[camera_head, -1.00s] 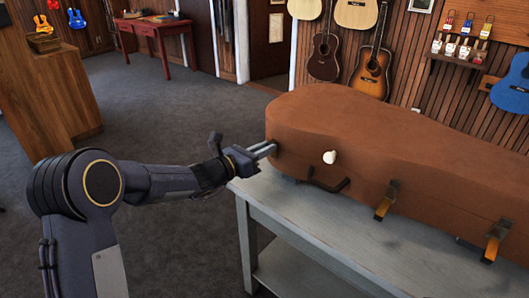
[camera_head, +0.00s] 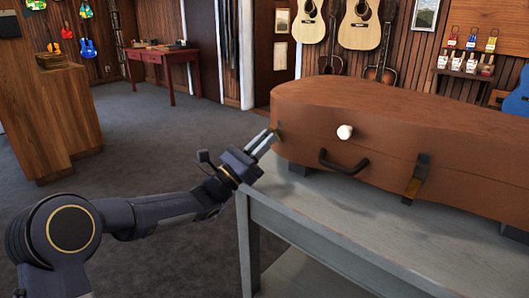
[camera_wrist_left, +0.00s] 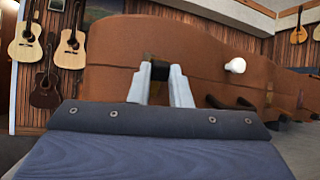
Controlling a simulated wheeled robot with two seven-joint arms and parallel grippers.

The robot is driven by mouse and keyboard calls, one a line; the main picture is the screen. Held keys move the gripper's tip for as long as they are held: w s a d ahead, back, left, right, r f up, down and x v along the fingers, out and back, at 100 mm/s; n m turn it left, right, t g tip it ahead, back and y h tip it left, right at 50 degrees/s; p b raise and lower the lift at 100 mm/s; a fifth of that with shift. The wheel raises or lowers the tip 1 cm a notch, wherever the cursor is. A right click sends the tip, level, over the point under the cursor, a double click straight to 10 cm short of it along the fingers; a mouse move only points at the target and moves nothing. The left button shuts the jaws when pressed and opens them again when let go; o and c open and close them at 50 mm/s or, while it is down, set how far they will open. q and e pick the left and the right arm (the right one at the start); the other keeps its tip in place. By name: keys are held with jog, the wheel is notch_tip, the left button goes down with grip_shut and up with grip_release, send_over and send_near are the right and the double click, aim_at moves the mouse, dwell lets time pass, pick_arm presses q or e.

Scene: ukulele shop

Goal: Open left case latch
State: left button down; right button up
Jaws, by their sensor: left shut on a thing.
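The brown case (camera_head: 390,125) lies with its lid down on the grey table. My left gripper (camera_head: 272,136) is at the case's left end, fingers pointing up and right. It is shut on the left case latch (camera_head: 277,127), of which only a small part shows; the fingers hide the rest. In the left wrist view, the gripper (camera_wrist_left: 165,78) has a dark and brassy piece between its two pale fingers, against the case (camera_wrist_left: 200,50). Another latch (camera_head: 416,178) hangs on the case front, right of the dark handle (camera_head: 343,163). My right gripper is not in view.
A white knob (camera_head: 345,131) sticks out of the case front above the handle. The grey table (camera_head: 300,215) has a bare strip before the case. A wooden counter (camera_head: 45,110) stands at left, with open floor between. Guitars (camera_head: 358,22) hang on the back wall.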

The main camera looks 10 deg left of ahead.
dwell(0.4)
pick_arm(q)
jog(key=c, duration=1.3)
grip_release()
jog(key=shift+c, duration=0.2)
jog(key=shift+a+f, duration=0.1)
jog(key=v, duration=0.7)
jog(key=shift+s+f+p, duration=0.2)
jog(key=shift+f+p, duration=0.1)
jog(key=shift+a, duration=0.15)
